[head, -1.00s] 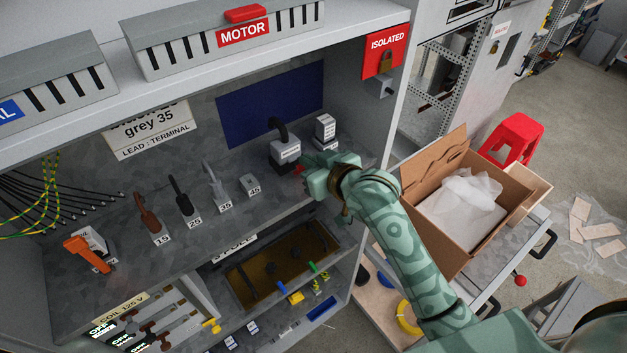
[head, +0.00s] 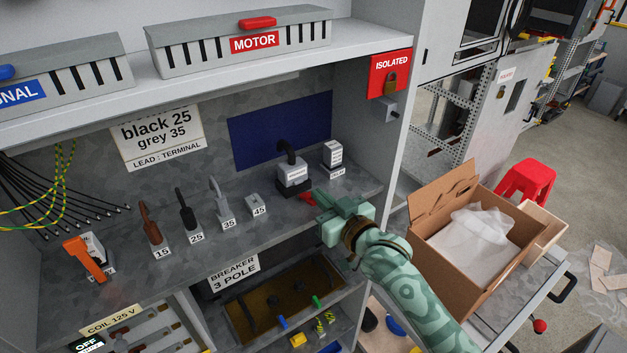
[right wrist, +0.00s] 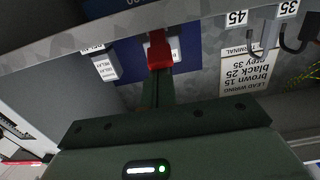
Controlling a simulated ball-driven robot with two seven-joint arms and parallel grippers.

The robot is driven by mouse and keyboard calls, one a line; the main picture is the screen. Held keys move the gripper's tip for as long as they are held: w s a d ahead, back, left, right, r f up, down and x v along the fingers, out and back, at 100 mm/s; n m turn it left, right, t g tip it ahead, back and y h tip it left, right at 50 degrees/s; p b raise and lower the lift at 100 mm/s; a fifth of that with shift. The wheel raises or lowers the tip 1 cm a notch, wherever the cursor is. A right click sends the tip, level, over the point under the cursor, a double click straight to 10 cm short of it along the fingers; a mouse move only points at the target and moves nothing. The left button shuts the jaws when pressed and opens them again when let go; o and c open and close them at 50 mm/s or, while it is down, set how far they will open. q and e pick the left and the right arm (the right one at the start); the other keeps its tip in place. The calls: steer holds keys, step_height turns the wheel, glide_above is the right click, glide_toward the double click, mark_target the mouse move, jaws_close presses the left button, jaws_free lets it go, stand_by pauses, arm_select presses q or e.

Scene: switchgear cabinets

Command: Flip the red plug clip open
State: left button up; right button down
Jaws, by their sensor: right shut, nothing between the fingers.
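The plug is a grey block (head: 292,174) with a bent black cable on top, standing on the cabinet shelf. Its red clip (head: 307,196) sticks out low at the front right. In the right wrist view, which looks upside down, the red clip (right wrist: 160,52) lies right at the ends of my fingers. My right gripper (head: 319,200) is shut with nothing between its fingers, just right of the clip. I cannot tell whether the fingertips touch it. In the wrist view the dark fingers (right wrist: 157,92) point at the clip. My left gripper is not in view.
A white relay block (head: 332,156) stands right of the plug. Numbered terminals, such as the 45 block (head: 256,205), stand to its left. A breaker tray (head: 240,325) lies below the shelf. A cardboard box (head: 455,255) stands right of my arm.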

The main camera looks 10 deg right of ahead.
stand_by(0.3)
steer(key=r+p, duration=0.1)
steer(key=w+r+p, duration=0.1)
steer(key=r+p, duration=0.2)
steer(key=shift+w+a+r+p, duration=0.15)
steer(key=shift+w+a+p, duration=0.1)
steer(key=shift+p, duration=0.1)
steer(key=b+v, duration=0.1)
steer(key=v, duration=0.8)
steer(key=shift+s+b, duration=0.4)
